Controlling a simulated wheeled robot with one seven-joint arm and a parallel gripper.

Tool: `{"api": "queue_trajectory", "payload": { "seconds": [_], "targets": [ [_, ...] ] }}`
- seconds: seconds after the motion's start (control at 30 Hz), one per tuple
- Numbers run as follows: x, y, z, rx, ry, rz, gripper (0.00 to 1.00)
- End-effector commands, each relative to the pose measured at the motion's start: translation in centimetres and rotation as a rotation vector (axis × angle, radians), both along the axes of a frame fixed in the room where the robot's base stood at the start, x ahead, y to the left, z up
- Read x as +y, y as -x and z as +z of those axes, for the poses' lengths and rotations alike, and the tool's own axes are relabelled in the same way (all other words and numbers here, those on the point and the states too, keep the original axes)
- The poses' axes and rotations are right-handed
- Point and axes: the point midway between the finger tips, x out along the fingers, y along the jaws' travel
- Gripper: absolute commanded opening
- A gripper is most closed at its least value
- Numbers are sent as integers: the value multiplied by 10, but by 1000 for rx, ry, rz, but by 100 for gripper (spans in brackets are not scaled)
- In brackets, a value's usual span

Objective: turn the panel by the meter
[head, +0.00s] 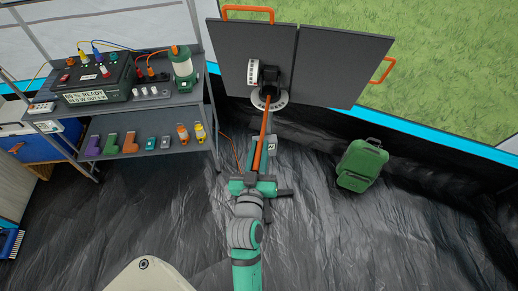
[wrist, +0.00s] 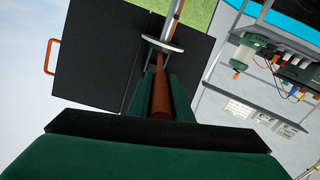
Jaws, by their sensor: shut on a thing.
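The dark two-leaf panel (head: 325,60) stands at the back centre on a pivot, with orange handles (head: 388,70) on its edges. A white round dial (head: 270,100) sits below its hub. A long orange bar (head: 265,130) runs from the hub toward me. My gripper (head: 258,172) is shut on this bar, which also shows between the jaws in the wrist view (wrist: 161,98). The panel fills the upper left of the wrist view (wrist: 90,60). The meter is likely the display (head: 87,97) on the dark box (head: 95,80), which reads 69% READY, IN 5 W, OUT 5 W.
A grey shelf (head: 130,105) at left carries the box, a green lantern (head: 183,68) and several small items on its lower level. A blue bin (head: 40,147) is at far left. Dark floor around my arm is mostly clear.

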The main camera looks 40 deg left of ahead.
Motion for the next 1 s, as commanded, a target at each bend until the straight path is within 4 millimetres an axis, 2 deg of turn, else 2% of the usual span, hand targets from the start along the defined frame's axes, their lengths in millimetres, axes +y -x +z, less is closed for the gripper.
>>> {"api": "queue_trajectory", "payload": {
  "seconds": [0.03,0.1,0.53,1.0],
  "targets": [
    [0,0,-1,2,0,0,21],
    [0,0,-1,2,0,0,37],
    [-4,5,-1,2,2,-2,37],
    [-38,63,-2,3,2,-3,37]
  ]
}}
